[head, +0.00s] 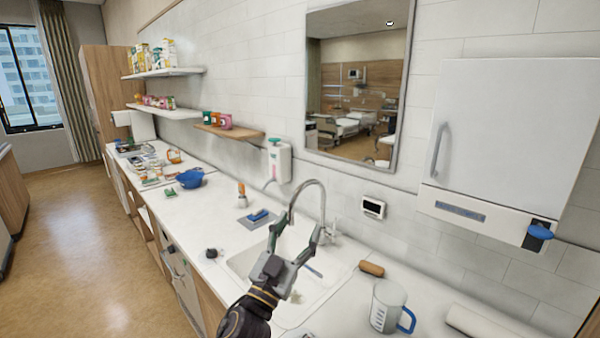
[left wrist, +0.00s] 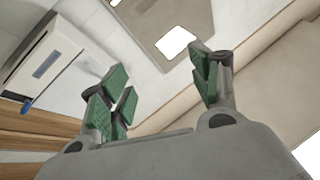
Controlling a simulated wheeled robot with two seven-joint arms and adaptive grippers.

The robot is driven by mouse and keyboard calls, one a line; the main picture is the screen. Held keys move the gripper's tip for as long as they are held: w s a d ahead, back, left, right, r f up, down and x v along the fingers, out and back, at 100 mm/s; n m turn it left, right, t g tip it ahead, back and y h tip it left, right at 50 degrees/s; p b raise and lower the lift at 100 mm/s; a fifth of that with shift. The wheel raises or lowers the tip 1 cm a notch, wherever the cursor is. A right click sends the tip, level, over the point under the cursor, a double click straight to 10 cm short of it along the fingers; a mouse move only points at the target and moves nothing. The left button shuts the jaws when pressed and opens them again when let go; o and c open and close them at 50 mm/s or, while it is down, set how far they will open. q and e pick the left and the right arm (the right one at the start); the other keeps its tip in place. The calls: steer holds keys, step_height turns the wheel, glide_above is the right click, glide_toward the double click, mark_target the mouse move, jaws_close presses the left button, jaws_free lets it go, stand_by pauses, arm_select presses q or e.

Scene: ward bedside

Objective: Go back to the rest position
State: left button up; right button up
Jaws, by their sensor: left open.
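My left gripper (head: 294,238) is raised over the sink area in the head view, with its fingers spread apart and nothing between them. In the left wrist view its two green-padded fingers (left wrist: 164,92) also stand wide apart and empty. Behind them the wall, the mirror (left wrist: 168,25) and the white wall cabinet (left wrist: 45,62) show at a tilt. My right gripper is not in either view.
The sink (head: 330,268) with its curved tap (head: 322,200) lies behind my left gripper. A measuring jug (head: 385,308) with a blue handle and a brown roll-shaped item (head: 371,268) stand right of it. A blue bowl (head: 190,178) is farther left. The floor (head: 80,240) at left is clear.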

arm_select(q)
steer(key=s+a+f+n+g+y, duration=0.35)
steer(key=a+f+y, duration=0.25)
steer(key=a+f, duration=0.45)
steer(key=s+a+f+n+g+y, duration=0.2)
steer(key=a+f+n+g+y, duration=0.35)
steer(key=f, duration=0.85)
steer(key=s+a+f+m+g, duration=0.1)
steer(key=s+a+f+g, duration=0.25)
steer(key=s+f, duration=0.4)
steer(key=s+a+f+m+g, duration=0.2)
steer(key=s+f+g, duration=0.25)
steer(key=s, duration=0.65)
step_height(320, 180, down, 32)
steer(key=s+g, duration=0.1)
steer(key=s, duration=0.2)
steer(key=s+a+f, duration=0.2)
steer(key=s+f, duration=0.8)
steer(key=s, duration=0.1)
steer(key=s+a+f+g, duration=0.1)
steer(key=s+a+f, duration=0.1)
steer(key=s+f, duration=0.9)
steer(key=shift+a, duration=0.15)
